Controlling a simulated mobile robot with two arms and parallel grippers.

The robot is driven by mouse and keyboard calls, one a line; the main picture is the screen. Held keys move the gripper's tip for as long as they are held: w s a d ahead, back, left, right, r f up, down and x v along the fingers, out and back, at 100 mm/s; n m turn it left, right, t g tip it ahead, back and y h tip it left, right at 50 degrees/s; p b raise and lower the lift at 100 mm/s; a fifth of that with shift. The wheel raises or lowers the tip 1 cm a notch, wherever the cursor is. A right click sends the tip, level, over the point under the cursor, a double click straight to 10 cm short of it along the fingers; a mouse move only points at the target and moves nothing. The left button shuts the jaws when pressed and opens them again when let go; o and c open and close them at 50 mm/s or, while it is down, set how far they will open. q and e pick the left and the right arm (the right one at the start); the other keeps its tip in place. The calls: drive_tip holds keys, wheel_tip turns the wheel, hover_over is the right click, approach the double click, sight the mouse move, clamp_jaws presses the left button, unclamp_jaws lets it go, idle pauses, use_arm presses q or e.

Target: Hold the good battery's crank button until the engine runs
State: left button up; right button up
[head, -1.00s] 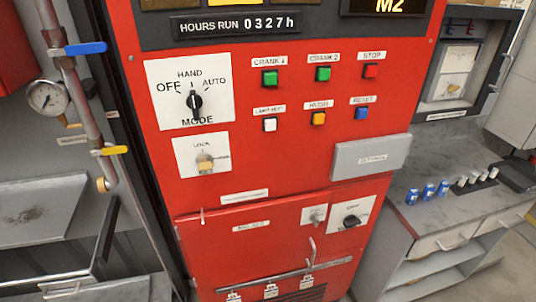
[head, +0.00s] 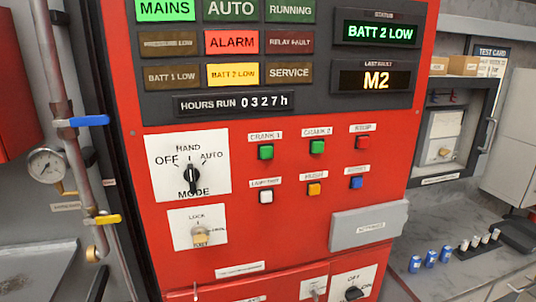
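The red panel carries a green crank 1 button (head: 265,152) and a green crank 2 button (head: 317,147), side by side. Nothing touches either. The status display (head: 381,33) reads BATT 2 LOW and the last-fault display (head: 375,79) reads M2. The BATT 2 LOW lamp (head: 232,75) is lit amber; the BATT 1 LOW lamp (head: 172,77) is dark. The RUNNING lamp (head: 290,10) looks unlit. The MAINS lamp (head: 166,9) is green and the ALARM lamp (head: 232,42) red. The mode knob (head: 191,176) stands roughly upright, below HAND. Neither gripper is in view.
Red stop (head: 362,143), white (head: 266,197), amber (head: 314,189) and blue (head: 356,183) buttons sit close by. A grey cover box (head: 368,226) sticks out at lower right. Pipes with a gauge (head: 46,165) stand left; a counter with small cylinders (head: 430,258) is right.

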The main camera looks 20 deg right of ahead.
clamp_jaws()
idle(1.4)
